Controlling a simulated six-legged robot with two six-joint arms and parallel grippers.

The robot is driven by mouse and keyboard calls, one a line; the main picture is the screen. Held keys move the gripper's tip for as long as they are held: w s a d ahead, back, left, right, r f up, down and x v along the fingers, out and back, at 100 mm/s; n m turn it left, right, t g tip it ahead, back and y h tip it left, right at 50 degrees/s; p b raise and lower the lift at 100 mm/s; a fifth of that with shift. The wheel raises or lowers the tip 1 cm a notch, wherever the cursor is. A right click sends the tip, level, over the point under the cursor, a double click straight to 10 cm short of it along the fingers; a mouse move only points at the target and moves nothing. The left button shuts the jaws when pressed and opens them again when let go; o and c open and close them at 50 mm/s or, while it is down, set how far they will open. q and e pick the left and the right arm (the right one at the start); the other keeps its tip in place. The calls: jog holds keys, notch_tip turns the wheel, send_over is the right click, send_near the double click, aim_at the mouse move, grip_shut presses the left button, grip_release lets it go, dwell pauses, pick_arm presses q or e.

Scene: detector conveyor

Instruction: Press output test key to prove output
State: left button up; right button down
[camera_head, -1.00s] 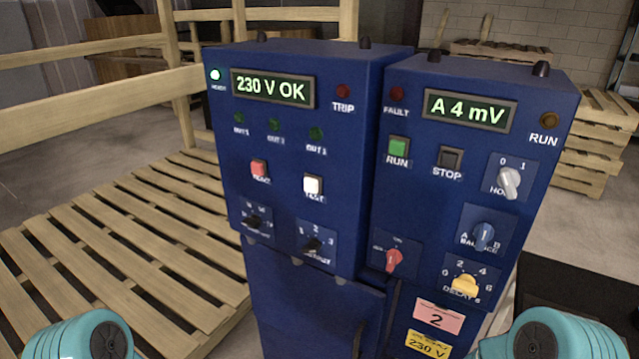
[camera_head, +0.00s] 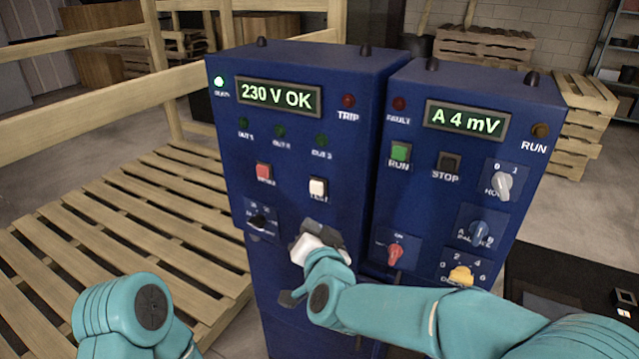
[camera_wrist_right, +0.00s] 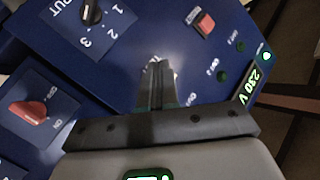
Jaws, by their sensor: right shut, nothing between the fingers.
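The white test key (camera_head: 318,188) sits on the left blue panel (camera_head: 290,150), under the green "230 V OK" display (camera_head: 279,97). My left gripper is out of view.
A red key (camera_head: 264,172) is left of the test key. Three output lamps above look dark green. The right blue panel (camera_head: 455,90) has run and stop keys, knobs and an "A 4 mV" display. A wooden pallet (camera_head: 130,215) lies at left.

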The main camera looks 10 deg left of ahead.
jog(key=shift+n+y, duration=0.5)
jog(key=shift+y, duration=0.2)
jog(key=s+a+r, duration=0.2)
jog(key=a, duration=0.1)
jog(key=a+r, duration=0.1)
jog(key=shift+s+a, duration=0.15)
jog(key=shift+s, duration=0.25)
jog(key=shift+w+p, duration=0.15)
jog(key=shift+p, duration=0.15)
